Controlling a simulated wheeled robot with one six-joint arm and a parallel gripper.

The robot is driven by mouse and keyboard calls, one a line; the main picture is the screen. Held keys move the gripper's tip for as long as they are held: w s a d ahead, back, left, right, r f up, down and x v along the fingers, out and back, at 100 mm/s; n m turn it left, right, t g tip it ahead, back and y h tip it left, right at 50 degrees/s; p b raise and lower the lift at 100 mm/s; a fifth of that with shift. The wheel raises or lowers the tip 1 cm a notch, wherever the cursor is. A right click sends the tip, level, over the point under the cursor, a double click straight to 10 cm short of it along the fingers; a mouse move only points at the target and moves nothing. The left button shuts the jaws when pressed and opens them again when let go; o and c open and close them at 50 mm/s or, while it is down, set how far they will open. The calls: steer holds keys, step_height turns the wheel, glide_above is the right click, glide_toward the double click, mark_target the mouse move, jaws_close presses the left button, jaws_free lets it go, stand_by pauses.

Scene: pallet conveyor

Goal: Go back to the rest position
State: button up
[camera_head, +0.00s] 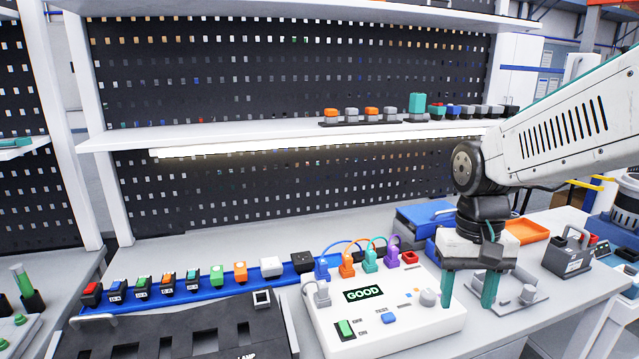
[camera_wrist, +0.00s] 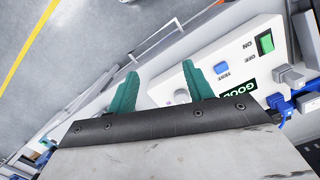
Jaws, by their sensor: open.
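My gripper (camera_head: 468,289) has two green fingers that are spread apart with nothing between them. In the head view it hangs at the right end of the white test box, pointing down. The white test box (camera_head: 405,335) shows a lit display reading GOOD (camera_head: 363,294), a green switch (camera_head: 345,329), a blue button (camera_head: 389,317) and a grey knob (camera_head: 428,297). In the wrist view my gripper (camera_wrist: 163,90) is also open, with the test box (camera_wrist: 215,55) beyond and to the right of its fingers.
A blue rail (camera_head: 210,294) with several coloured connectors runs behind a black tray (camera_head: 190,345). Coloured plugs with wires stand at the test box's back edge. A grey plate fixture (camera_head: 527,295), blue case (camera_head: 425,217) and orange tray (camera_head: 527,230) are around my gripper. A shelf (camera_head: 270,133) spans above.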

steer(key=s+d+r+t, duration=0.1)
steer(key=s+r, duration=0.1)
steer(key=s, duration=0.6)
steer(key=s+d+r+n+t, duration=0.1)
steer(key=s, duration=0.7)
steer(key=shift+r+t, duration=0.3)
steer(key=shift+r, duration=0.05)
stand_by(2.1)
